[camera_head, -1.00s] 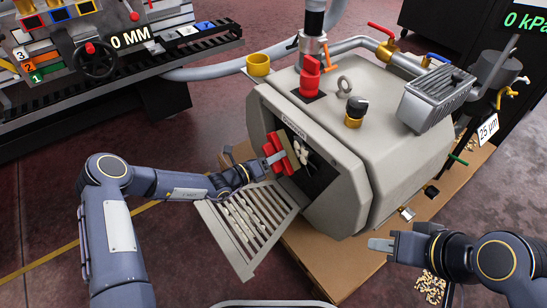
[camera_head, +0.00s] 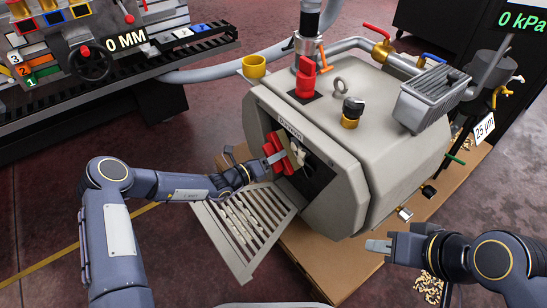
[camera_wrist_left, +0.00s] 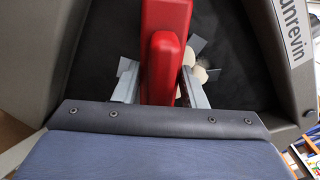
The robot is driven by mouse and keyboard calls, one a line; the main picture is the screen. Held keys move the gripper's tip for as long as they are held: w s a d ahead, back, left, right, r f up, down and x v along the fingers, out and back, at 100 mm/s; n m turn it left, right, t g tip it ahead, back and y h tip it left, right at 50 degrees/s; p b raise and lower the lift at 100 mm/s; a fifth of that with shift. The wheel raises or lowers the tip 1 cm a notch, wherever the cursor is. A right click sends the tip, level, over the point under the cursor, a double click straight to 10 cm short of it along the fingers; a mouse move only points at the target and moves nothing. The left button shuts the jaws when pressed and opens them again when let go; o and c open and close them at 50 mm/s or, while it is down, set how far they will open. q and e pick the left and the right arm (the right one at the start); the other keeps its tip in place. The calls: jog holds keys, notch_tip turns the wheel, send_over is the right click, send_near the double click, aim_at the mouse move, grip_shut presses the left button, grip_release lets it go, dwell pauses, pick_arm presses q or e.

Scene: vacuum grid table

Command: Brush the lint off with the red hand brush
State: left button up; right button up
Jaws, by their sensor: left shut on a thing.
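The red hand brush (camera_head: 279,152) is at the open front of the grey machine (camera_head: 300,128). My left gripper (camera_head: 268,160) is shut on it. In the left wrist view the brush (camera_wrist_left: 165,50) stands between the two fingers (camera_wrist_left: 160,88). Pale lint (camera_head: 296,153) shows just right of the brush inside the dark opening, and pale tufts show in the left wrist view (camera_wrist_left: 198,72). The brush hides part of the lint, and I cannot tell whether its bristles touch it. My right gripper (camera_head: 378,246) is away to the right, and its finger gap is not clear.
A slatted grey grate (camera_head: 243,222) hangs out below the opening, with pale bits on it. The machine stands on a wooden pallet (camera_head: 310,262). Pale pellets (camera_head: 428,287) lie on the floor near my right arm.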

pick_arm(q)
jog(key=shift+w+d, duration=0.4)
jog(key=shift+d, duration=0.15)
